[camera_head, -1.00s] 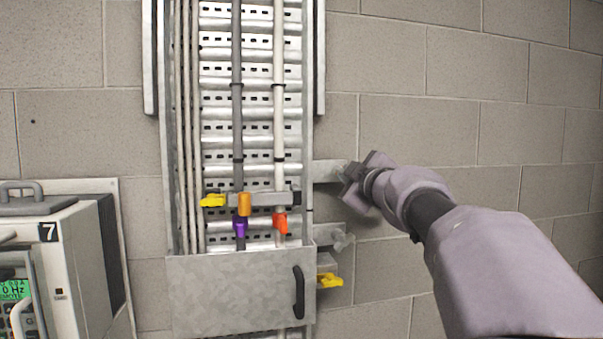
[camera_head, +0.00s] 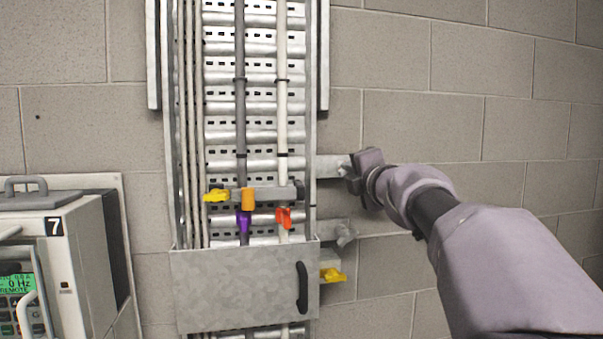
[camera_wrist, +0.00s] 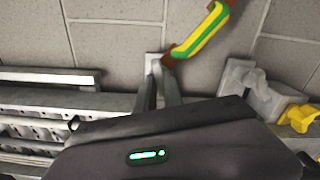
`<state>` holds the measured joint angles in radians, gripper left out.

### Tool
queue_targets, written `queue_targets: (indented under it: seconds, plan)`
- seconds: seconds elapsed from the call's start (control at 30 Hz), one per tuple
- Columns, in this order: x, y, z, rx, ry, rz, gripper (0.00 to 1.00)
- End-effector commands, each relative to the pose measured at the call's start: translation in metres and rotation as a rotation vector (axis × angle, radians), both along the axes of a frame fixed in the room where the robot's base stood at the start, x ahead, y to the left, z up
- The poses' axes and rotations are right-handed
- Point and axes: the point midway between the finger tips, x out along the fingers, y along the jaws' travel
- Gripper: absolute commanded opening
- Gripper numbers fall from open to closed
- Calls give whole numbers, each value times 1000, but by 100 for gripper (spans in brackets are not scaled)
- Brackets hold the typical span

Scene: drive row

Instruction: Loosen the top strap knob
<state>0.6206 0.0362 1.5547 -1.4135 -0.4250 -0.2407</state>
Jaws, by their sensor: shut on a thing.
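My gripper (camera_head: 354,172) is at the outer end of the upper grey bracket (camera_head: 328,166), right of the cable ladder. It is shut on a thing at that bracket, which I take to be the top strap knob. The knob itself is hidden by the jaws. In the wrist view, the dark gripper body (camera_wrist: 170,142) fills the bottom and hides the fingertips. A green-yellow strap (camera_wrist: 200,32) with copper-coloured ends runs upward from beside the bracket there.
Below are a second grey bracket (camera_head: 334,233) and a yellow knob (camera_head: 333,275). Yellow, orange, purple and red fittings cross the ladder (camera_head: 256,195) above a metal cover (camera_head: 240,290). A cabinet marked 7 (camera_head: 70,250) stands left. The wall right of the brackets is bare.

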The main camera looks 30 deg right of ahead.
Motion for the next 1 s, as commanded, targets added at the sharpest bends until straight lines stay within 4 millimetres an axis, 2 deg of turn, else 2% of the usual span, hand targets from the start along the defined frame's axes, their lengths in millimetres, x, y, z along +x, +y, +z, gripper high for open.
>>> queue_targets:
  seconds: [0.5, 1.0]
  plan:
    - [-1, -1, 0, -411, 102, -2, 0]
    - [-1, -1, 1, -570, 142, -2, 0]
